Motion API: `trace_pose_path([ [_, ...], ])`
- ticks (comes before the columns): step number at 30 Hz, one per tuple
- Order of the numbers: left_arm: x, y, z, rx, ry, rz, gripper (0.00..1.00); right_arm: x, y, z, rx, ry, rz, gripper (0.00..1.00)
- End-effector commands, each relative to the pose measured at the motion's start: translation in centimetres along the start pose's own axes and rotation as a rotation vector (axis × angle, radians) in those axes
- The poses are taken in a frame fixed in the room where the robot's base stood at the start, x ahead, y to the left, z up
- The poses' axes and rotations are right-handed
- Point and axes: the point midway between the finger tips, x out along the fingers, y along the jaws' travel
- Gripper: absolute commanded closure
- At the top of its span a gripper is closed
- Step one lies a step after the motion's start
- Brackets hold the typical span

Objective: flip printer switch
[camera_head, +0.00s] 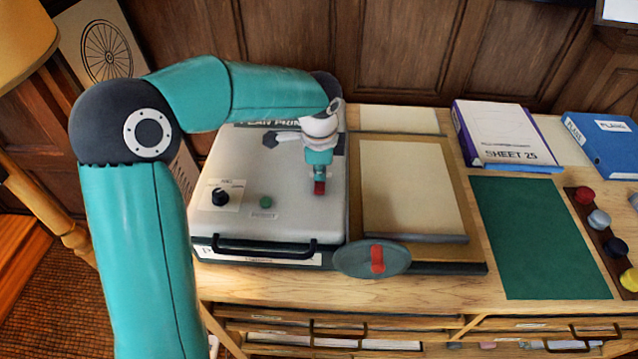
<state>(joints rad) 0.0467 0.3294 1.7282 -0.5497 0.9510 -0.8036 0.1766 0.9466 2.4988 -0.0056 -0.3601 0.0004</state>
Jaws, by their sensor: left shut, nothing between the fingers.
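The printer (225,160) is a pale grey, flat box on the desk at the left, with a sign reading partly "PLAN PRIN" at its back. Its top carries a black knob (220,197) and a green button (265,202). My left gripper (319,182) reaches over from the back and points down at the printer's right side, shut and empty. A small red part (319,188) shows right at its fingertips; I cannot tell whether it is the switch or part of the fingers, nor whether they touch. My right gripper is not in view.
A grey oval plate with a red handle (377,258) lies at the desk's front edge. A board with cream sheets (415,190) lies right of the printer, then a green mat (540,240), binders (505,130) and a strip of coloured knobs (600,220). A black bar (265,250) crosses the printer's front.

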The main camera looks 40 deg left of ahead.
Motion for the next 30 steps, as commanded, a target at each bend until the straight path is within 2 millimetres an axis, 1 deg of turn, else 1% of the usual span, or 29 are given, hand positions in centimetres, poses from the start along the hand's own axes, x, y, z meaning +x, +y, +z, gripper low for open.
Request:
trace_pose_path([
  [1,-0.5,-0.1,0.0,0.000,0.001,-0.001,1.00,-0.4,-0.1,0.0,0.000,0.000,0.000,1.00],
  [6,-1.9,-0.4,0.0,0.000,0.001,-0.001,1.00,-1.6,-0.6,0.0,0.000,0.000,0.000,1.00],
  [22,-6.1,-1.3,0.0,0.000,0.001,-0.001,1.00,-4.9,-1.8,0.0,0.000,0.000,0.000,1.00],
  [26,-6.7,-1.4,0.0,0.000,0.000,-0.001,1.00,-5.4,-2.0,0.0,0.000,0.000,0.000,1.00],
  [30,-6.8,-1.4,0.0,0.000,0.000,-0.001,1.00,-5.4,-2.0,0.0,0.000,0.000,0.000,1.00],
])
